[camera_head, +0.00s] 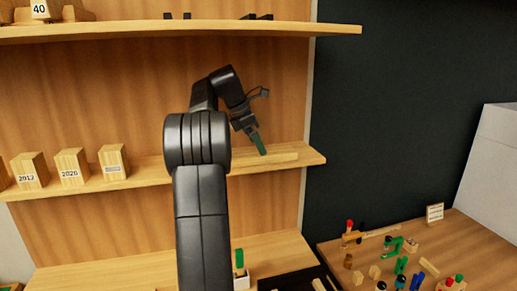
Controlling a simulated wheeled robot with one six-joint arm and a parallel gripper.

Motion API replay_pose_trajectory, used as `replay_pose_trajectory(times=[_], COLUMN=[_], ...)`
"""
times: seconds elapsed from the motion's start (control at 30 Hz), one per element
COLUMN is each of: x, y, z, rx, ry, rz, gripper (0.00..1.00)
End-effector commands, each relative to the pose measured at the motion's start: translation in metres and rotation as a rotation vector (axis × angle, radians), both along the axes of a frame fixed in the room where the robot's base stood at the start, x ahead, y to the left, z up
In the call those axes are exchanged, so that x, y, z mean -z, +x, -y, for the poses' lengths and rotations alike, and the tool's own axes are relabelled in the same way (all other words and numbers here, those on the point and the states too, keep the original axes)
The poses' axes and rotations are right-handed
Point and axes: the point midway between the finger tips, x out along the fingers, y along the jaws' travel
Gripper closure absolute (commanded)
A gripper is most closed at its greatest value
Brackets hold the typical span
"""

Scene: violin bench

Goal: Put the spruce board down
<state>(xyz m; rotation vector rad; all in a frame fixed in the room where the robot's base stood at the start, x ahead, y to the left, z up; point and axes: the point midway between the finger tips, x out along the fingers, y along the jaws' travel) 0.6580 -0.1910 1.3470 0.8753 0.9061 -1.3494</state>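A pale wooden board (279,158), which looks like the spruce board, lies flat on or just above the right end of the middle shelf (312,157). My gripper (261,148) points down at it from above, with its green fingertip at the board's upper edge. Only one finger shows clearly, so I cannot tell whether it grips the board or only touches it. My arm hides the shelf left of the board.
Wooden blocks with labels, such as one marked 2020 (70,167), stand on the same shelf to the left. An upper shelf (200,29) runs above my arm. A workbench (490,245) with small clamps and blocks is at lower right.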

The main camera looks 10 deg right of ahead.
Motion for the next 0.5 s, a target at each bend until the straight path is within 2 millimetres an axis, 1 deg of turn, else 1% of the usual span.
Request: replay_pose_trajectory(times=[0.03, 0.1, 0.2, 0.33, 0.5], x=[-0.009, -0.02, -0.032, -0.041, -0.044], y=[0.001, 0.0, 0.0, 0.0, -0.001], z=[-0.004, -0.009, -0.014, -0.018, -0.019], rx=[-0.002, -0.001, 0.0, 0.001, 0.0], ry=[-0.001, 0.0, -0.001, -0.001, -0.001], rz=[0.004, 0.003, 0.002, 0.001, 0.0], gripper=[0.06, 0.06, 0.06, 0.06, 0.06])
